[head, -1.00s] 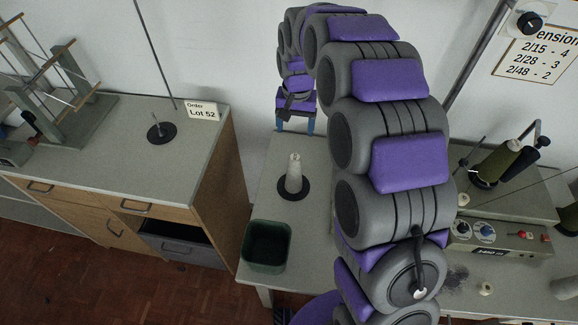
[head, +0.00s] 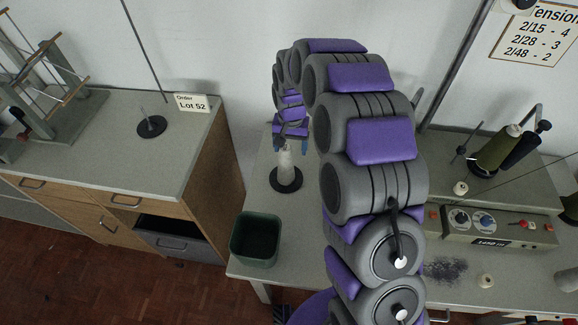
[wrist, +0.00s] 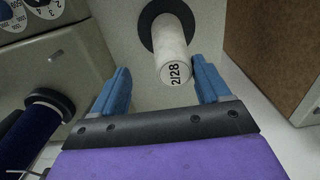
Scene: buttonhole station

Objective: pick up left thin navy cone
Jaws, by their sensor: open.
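A navy cone (wrist: 35,135) with a dark cap shows at the lower left of the wrist view, left of my gripper (wrist: 162,85) and partly cut off. My gripper is open and empty. Its blue fingers point at a pale cone (wrist: 173,55) marked 2/28, with its top between or just beyond the fingertips; I cannot tell which. In the head view, my gripper (head: 291,147) is over this pale cone (head: 285,170), which stands upright on a black disc. A dark cone (head: 524,149) leans beside an olive cone (head: 494,152) at the right; I cannot tell if it is the navy one.
A control box with dials (head: 490,226) stands right of my arm. A dark green bin (head: 255,240) sits at the table's front left corner. A separate cabinet (head: 100,150) at left carries an empty spindle (head: 151,124) and a Lot 52 card (head: 192,103). My arm hides the table's middle.

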